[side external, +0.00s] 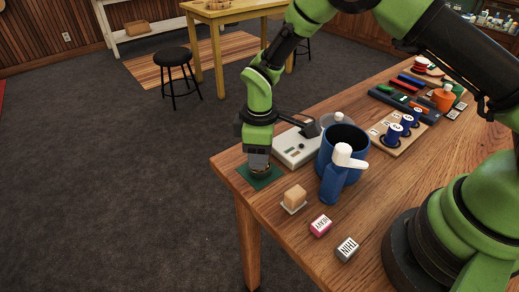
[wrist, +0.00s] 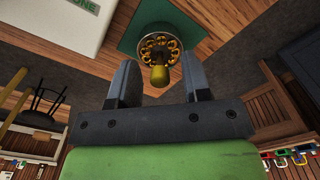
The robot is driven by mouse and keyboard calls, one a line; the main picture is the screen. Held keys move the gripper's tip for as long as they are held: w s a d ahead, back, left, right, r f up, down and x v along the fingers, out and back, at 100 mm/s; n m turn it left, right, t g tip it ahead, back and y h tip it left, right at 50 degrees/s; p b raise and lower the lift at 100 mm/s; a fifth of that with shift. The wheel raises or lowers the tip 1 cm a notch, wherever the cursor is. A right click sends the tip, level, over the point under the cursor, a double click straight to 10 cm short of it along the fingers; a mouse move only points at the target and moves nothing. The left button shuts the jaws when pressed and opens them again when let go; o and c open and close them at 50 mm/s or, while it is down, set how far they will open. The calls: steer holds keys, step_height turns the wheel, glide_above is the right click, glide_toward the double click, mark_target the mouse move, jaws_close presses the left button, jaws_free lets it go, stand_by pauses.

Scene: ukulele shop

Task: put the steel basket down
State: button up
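The steel basket (wrist: 173,43) is a small round metal holder with brass-coloured pieces inside and a yellow knob-like handle (wrist: 160,77). It sits on a dark green mat (wrist: 127,42) at the table corner; in the side view the mat (side external: 271,181) shows around it and the basket (side external: 261,174) is mostly hidden under my gripper. My gripper (wrist: 160,68) points down over it, with one finger on each side of the handle. Gaps show between the fingers and the handle, so the gripper is open.
A white-grey device (side external: 296,148) stands close beside the mat. The table's edge lies just past the mat.

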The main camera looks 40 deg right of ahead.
steer(key=s+d+r+m+t+y, duration=0.1)
steer(key=s+d+r+m+t, duration=0.2)
steer(key=r, duration=0.9)
steer(key=s+d+r+m, duration=0.1)
steer(key=s+r+m, duration=0.3)
steer(key=r, duration=0.9)
steer(key=s+d+r+m+t, duration=0.1)
steer(key=s+m+t, duration=0.1)
steer(key=s, duration=0.5)
steer(key=s+d+r+m+t+y, duration=0.1)
steer(key=s+d+m+t, duration=0.1)
steer(key=s+m, duration=0.2)
steer(key=s, duration=0.3)
steer(key=shift+s+r, duration=0.15)
steer(key=shift+r, duration=0.15)
